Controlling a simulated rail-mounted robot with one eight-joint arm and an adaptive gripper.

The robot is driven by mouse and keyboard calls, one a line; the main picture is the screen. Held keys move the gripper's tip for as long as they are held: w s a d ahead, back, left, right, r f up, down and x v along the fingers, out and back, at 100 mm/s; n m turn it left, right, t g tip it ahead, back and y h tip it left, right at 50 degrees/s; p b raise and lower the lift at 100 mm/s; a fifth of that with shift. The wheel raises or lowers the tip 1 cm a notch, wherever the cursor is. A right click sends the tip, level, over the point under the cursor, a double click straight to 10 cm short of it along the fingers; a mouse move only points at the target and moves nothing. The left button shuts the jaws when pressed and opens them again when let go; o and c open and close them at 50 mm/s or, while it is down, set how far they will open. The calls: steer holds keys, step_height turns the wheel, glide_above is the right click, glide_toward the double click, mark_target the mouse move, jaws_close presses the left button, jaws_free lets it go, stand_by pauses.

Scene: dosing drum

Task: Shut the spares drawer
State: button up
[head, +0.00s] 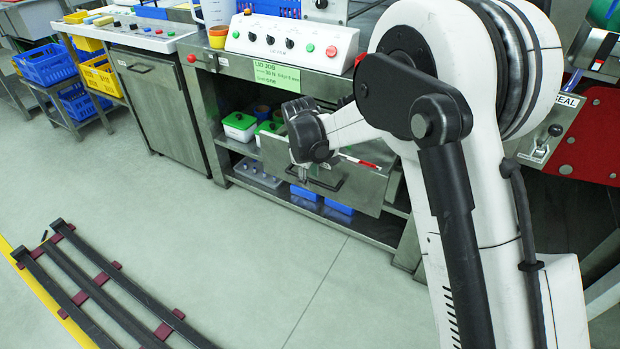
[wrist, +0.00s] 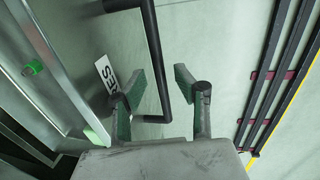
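The spares drawer (head: 355,187) is a grey metal drawer under the bench, standing pulled out, with a dark bar handle (head: 325,184) on its front. My gripper (head: 303,173) is at the left part of this front, partly hiding it. In the wrist view, my gripper (wrist: 156,72) is open, its two green-padded fingers apart. The dark handle (wrist: 153,45) runs between the fingers in the picture; I cannot tell whether they touch it. A white label (wrist: 107,78) with partly hidden black letters lies beside the left finger.
White boxes with green lids (head: 239,126) and blue bins (head: 338,207) stand on shelves around the drawer. A red-and-white item (head: 358,162) shows at the drawer's top. A control box (head: 290,42) sits on the bench above. The floor (head: 200,220) in front is clear up to dark rails (head: 100,290).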

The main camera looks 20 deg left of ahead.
jaws_close()
stand_by(0.3)
steer(key=w+d, duration=0.1)
steer(key=w, duration=0.6)
steer(key=w+d+p, duration=0.1)
steer(key=w+d, duration=0.1)
steer(key=w, duration=0.4)
steer(key=w+d+p, duration=0.1)
steer(key=w, duration=0.6)
steer(key=shift+w+d, duration=0.3)
steer(key=shift+d, duration=0.1)
jaws_free()
steer(key=shift+r, duration=0.15)
step_height(320, 180, up, 12)
steer(key=s, duration=0.2)
steer(key=shift+s+a+f, duration=0.15)
steer(key=shift+a+f, duration=0.05)
steer(key=shift+a, duration=0.1)
